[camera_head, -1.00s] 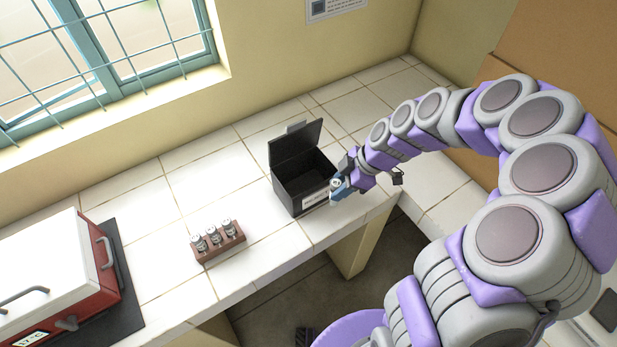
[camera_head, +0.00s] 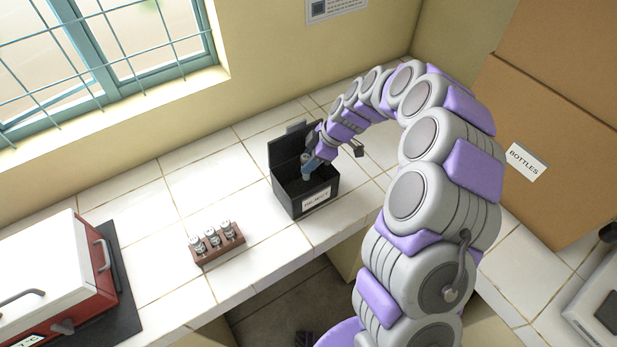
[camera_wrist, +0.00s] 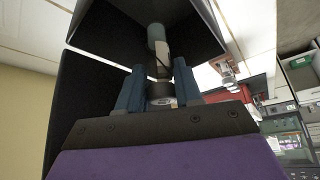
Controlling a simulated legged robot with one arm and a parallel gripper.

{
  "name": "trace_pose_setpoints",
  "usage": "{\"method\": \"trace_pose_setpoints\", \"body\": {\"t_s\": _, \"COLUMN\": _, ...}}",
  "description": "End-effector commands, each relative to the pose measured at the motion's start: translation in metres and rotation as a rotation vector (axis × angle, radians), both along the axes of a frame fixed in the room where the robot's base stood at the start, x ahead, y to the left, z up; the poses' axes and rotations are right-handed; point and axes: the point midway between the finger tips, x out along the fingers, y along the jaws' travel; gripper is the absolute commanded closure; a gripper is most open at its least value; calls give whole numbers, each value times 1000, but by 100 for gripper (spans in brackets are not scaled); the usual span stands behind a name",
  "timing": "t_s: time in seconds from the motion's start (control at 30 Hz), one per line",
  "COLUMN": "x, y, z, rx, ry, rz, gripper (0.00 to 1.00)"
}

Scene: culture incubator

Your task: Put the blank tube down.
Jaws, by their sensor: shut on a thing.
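My gripper (camera_head: 312,163) is over the open black box (camera_head: 310,200), whose front label appears to read "REJECT". In the wrist view my gripper (camera_wrist: 158,90) is shut on a small tube (camera_wrist: 158,45) with a pale body and a dark band. The tube's far end points into the black box (camera_wrist: 105,30). In the head view the tube is a small shape at the fingertips, mostly hidden by the gripper. I cannot tell whether it touches the box floor.
A brown rack (camera_head: 219,246) with several capped tubes stands left of the box on the white tiled counter (camera_head: 150,215). A red and white incubator (camera_head: 50,275) stands far left. A brown carton labelled "BOTTLES" (camera_head: 545,110) is at right. The box's lid (camera_head: 287,148) stands raised behind it.

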Motion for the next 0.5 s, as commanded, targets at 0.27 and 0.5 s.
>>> {"method": "trace_pose_setpoints", "body": {"t_s": 0.27, "x": -1, "y": 0, "z": -34, "rx": 1, "ry": 4, "rz": 0, "gripper": 94}}
{"method": "trace_pose_setpoints", "body": {"t_s": 0.5, "x": -1, "y": -1, "z": -54, "rx": 1, "ry": 3, "rz": -1, "gripper": 94}}
